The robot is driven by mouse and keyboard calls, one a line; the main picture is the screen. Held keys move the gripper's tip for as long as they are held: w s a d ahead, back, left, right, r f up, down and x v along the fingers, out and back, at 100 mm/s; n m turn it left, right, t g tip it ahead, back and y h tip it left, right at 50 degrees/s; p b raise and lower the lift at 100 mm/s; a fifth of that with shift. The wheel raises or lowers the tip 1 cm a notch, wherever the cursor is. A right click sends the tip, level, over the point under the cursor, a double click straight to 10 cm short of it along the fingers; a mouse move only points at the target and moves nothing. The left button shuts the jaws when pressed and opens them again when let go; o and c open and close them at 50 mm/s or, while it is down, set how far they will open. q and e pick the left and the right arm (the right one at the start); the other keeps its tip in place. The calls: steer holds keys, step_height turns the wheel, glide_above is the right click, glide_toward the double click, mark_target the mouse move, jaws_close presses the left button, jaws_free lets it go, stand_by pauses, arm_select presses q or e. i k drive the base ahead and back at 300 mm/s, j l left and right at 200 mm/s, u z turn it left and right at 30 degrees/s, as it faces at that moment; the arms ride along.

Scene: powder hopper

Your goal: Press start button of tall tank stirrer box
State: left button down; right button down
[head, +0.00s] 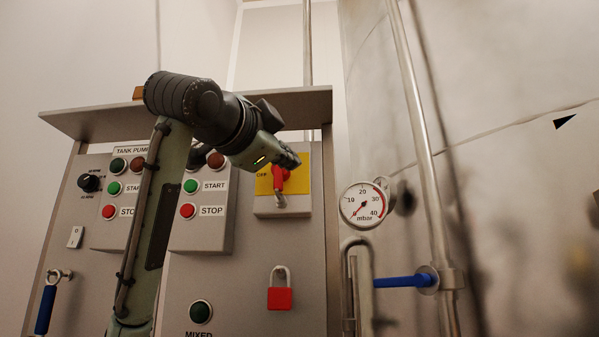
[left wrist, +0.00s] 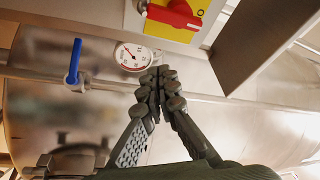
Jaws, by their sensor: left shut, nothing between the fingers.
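A grey control box (head: 222,232) in the head view carries a green START button (head: 191,186) and a red STOP button (head: 187,211). My left arm crosses its upper part, so its title label is hidden and I cannot read which machine it serves. My left gripper (head: 290,161) is up and right of the START button, in front of the yellow switch plate, and does not appear to touch the button. In the left wrist view the left gripper (left wrist: 161,78) has its fingertips together with nothing between them. My right gripper is not in view.
Left is the TANK PUMP box (head: 98,234), partly behind my arm. A red rotary switch (head: 280,178) sits on a yellow plate (head: 302,177). A red padlock (head: 280,298), a pressure gauge (head: 362,206) and a blue valve handle (head: 400,281) are nearby. A shelf (head: 300,104) overhangs the panel.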

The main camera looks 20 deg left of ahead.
mark_target(190, 186)
steer(key=k+l, duration=0.1)
steer(key=l, duration=0.25)
steer(key=k+l, duration=0.15)
steer(key=l, duration=0.15)
steer(key=k+l, duration=0.1)
steer(key=l, duration=0.25)
steer(key=k+l, duration=0.1)
steer(key=l, duration=0.2)
